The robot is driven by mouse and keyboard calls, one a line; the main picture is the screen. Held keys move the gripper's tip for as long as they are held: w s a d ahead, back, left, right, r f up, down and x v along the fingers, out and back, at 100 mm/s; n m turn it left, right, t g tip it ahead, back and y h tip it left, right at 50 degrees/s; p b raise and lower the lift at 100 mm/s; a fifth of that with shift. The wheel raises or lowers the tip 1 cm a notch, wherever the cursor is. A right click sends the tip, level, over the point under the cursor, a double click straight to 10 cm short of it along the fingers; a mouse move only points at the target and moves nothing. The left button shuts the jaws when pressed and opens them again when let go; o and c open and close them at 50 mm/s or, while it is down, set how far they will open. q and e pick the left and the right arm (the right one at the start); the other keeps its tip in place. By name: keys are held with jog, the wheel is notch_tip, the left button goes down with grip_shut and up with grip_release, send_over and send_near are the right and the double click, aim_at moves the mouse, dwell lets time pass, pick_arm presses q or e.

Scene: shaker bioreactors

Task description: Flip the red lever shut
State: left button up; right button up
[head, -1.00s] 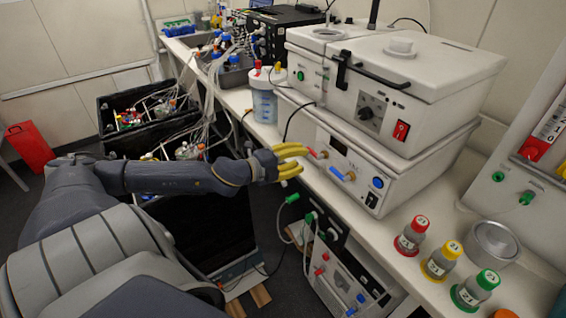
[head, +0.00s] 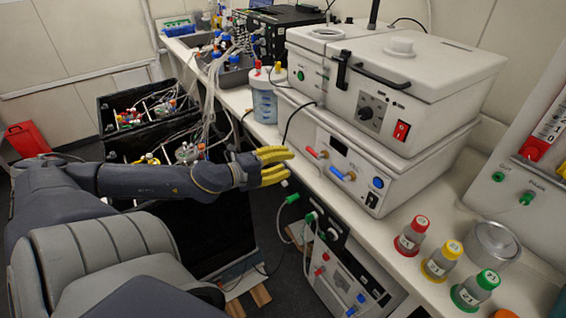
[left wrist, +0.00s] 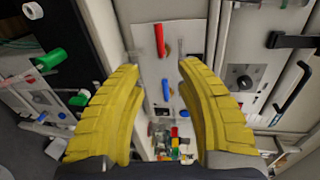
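The red lever (head: 315,153) sticks out from the front panel of the lower white unit (head: 336,161) on the bench. A blue lever (head: 341,174) is on the same panel, to its right and lower. My left gripper (head: 289,163) is in front of the panel, left of the red lever and apart from it. In the left wrist view its yellow fingers (left wrist: 158,64) are spread with nothing between them. The red lever (left wrist: 160,40) shows beyond the fingertips, with the blue lever (left wrist: 166,90) below it in the picture. My right gripper is out of view.
A white lidded unit (head: 450,70) sits on top of the lower unit. Capped bottles (head: 411,236) and a metal dish (head: 493,243) stand on the bench at right. Green connectors (head: 292,198) and tubing are below the bench edge. Another unit (head: 345,280) stands underneath.

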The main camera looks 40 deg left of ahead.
pick_arm(q)
jog(key=shift+s, duration=0.15)
dwell(0.5)
